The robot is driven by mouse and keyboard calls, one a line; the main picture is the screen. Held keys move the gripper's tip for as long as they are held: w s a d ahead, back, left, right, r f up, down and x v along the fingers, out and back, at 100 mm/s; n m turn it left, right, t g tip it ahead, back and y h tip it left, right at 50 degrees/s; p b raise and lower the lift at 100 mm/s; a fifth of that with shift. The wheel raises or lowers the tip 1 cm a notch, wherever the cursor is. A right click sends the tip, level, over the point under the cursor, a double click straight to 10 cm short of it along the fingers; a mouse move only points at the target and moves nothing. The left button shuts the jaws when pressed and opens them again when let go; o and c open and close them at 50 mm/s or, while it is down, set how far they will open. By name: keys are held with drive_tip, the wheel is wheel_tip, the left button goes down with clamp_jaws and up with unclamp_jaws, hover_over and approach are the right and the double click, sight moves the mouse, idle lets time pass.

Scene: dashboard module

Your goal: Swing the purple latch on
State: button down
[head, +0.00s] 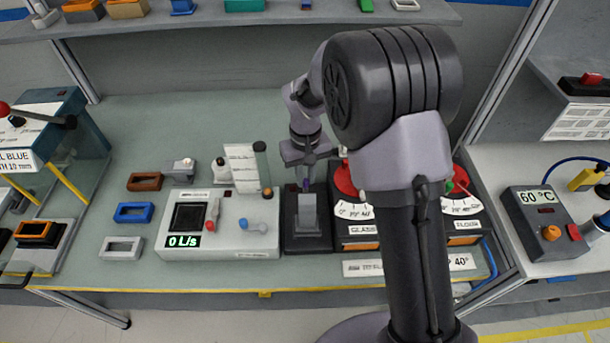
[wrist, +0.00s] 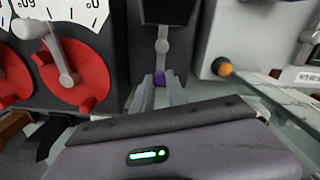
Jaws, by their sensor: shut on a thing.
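A grey block stands at the front of that module. Most of the latch's purple part is hidden between the fingers.
A white panel (head: 232,248) reading 0 L/s, with red and blue levers, stands left of the dark module. Dial units with red discs (wrist: 80,82) stand on its other side, close to my gripper. Coloured frames, including a blue one (head: 134,213), lie on the bench at left.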

drive_tip(key=c, duration=1.3)
unclamp_jaws()
drive_tip(key=shift+c, duration=0.2)
wheel_tip(320, 180, up, 18)
drive_tip(key=p, duration=0.5)
drive_tip(key=shift+f, duration=0.25)
